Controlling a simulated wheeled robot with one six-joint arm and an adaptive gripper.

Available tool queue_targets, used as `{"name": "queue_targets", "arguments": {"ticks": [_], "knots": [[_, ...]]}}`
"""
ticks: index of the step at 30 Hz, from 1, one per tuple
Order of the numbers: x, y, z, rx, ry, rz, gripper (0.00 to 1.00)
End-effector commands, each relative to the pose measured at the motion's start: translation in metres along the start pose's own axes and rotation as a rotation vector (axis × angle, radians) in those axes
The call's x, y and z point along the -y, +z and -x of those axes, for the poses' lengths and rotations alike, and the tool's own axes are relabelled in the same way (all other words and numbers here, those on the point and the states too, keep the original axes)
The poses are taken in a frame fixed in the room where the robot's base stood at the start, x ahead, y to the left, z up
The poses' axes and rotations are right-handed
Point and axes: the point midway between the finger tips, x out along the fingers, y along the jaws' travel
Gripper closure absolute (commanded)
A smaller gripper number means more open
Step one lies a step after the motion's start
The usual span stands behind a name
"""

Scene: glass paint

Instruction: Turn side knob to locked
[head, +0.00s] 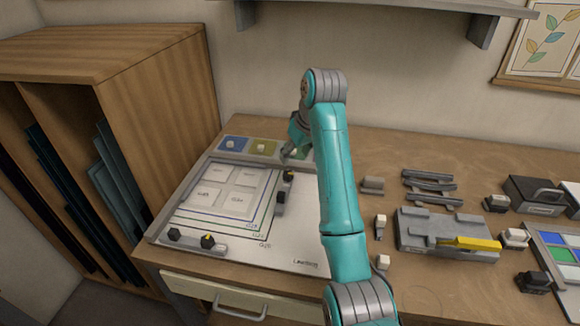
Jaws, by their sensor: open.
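A white board (272,247) with coloured outlines lies on the table, with a pale pane bearing several square pads on it. A small dark knob with a yellow mark, which looks like the side knob (289,175), sits at the board's right side, by a dark clamp block (280,203). A second black and yellow knob (208,241) is on the front clamp bar. My gripper (287,155) is open, just behind and above the side knob in the picture; I cannot tell if it touches. My arm hides part of the board's right edge. Lock markings are too small to read.
Coloured pads (233,144) line the board's back edge. To the right stand a grey fixture with a yellow bar (470,243), dark grey strips (430,185), small blocks and a black case (535,195). A wooden rack (155,110) stands left; a shelf (400,5) hangs above.

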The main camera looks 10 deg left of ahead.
Motion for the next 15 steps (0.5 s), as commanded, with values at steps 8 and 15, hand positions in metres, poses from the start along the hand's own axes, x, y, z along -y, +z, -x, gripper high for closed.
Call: {"name": "queue_targets", "arguments": {"ticks": [8,15], "knots": [[0.001,0.001,-0.049,0.003,-0.001,0.000,0.41],[0.000,0.000,-0.082,0.002,0.000,0.001,0.41]]}}
